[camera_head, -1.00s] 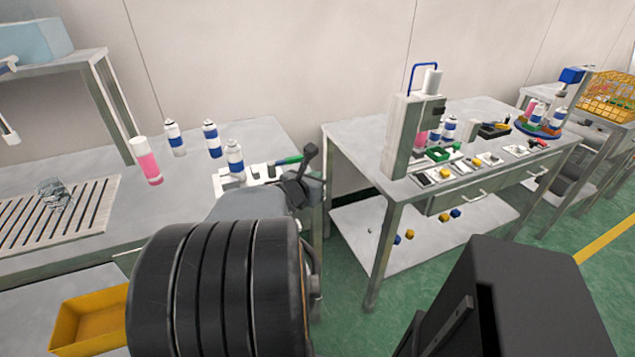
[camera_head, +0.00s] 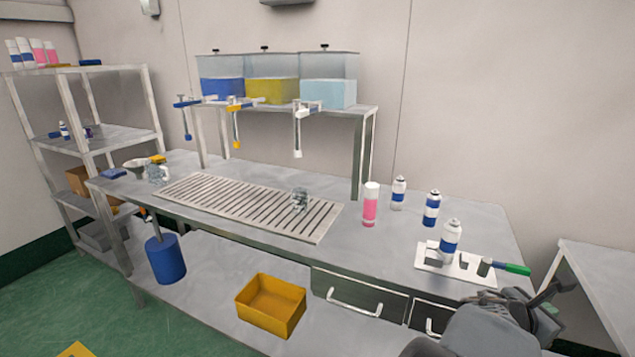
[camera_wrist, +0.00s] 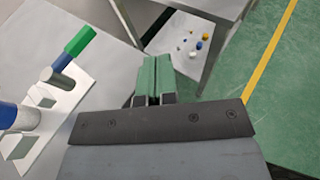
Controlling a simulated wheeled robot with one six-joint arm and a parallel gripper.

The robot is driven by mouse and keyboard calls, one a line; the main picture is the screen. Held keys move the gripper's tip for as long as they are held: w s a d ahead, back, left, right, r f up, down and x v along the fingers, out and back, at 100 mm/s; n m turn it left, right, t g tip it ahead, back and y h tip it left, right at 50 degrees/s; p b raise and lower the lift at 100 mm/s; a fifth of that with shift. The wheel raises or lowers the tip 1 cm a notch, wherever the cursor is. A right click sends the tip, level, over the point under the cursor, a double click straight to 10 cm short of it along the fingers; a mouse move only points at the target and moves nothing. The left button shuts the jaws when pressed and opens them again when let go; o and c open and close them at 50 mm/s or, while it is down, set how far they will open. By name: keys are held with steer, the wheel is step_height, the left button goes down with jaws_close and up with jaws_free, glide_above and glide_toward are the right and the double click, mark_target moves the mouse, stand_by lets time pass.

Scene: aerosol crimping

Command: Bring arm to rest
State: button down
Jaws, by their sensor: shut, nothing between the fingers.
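My gripper (camera_head: 548,296) is at the lower right of the head view, just off the right end of the filling table. In the wrist view my gripper's green-padded fingers (camera_wrist: 156,75) are shut together with nothing between them. A white plate (camera_head: 428,264) lies near the table's right end. A white-and-blue spray can (camera_head: 450,238) stands on it, and a tool with a green end (camera_head: 517,269) lies at its right. In the wrist view the plate (camera_wrist: 62,105) and green end (camera_wrist: 79,41) are left of the fingers, apart from them.
The filling table (camera_head: 240,233) holds a slotted drain grate (camera_head: 190,190), a pink-and-white can (camera_head: 371,205) and two more blue-banded cans. A yellow bin (camera_head: 271,305) sits below. Another table (camera_head: 610,275) stands at right. In the wrist view its lower shelf (camera_wrist: 185,50) holds small caps.

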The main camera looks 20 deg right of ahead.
step_height(320, 180, down, 2)
steer(key=s+a+m+g+y, duration=0.2)
steer(key=s+m+g+y, duration=0.1)
steer(key=m, duration=0.7)
steer(key=w+a+r+m+t+y+p, duration=0.1)
steer(key=w+a+m+t+y+p, duration=0.3)
steer(key=w+a, duration=0.55)
steer(key=w+a+r+m+t+y+p, duration=0.3)
steer(key=w+a+m, duration=0.35)
steer(key=a, duration=0.65)
steer(key=w+a+r+n+y+p, duration=0.2)
steer(key=a, duration=0.5)
steer(key=w+a+r+n+t+y+p, duration=0.1)
steer(key=a+r+n+y+p, duration=0.1)
steer(key=a, duration=0.5)
steer(key=shift+w+a+r+t+y, duration=0.2)
steer(key=shift+w+t+y, duration=0.1)
steer(key=shift+w, duration=0.1)
steer(key=shift+d, duration=0.15)
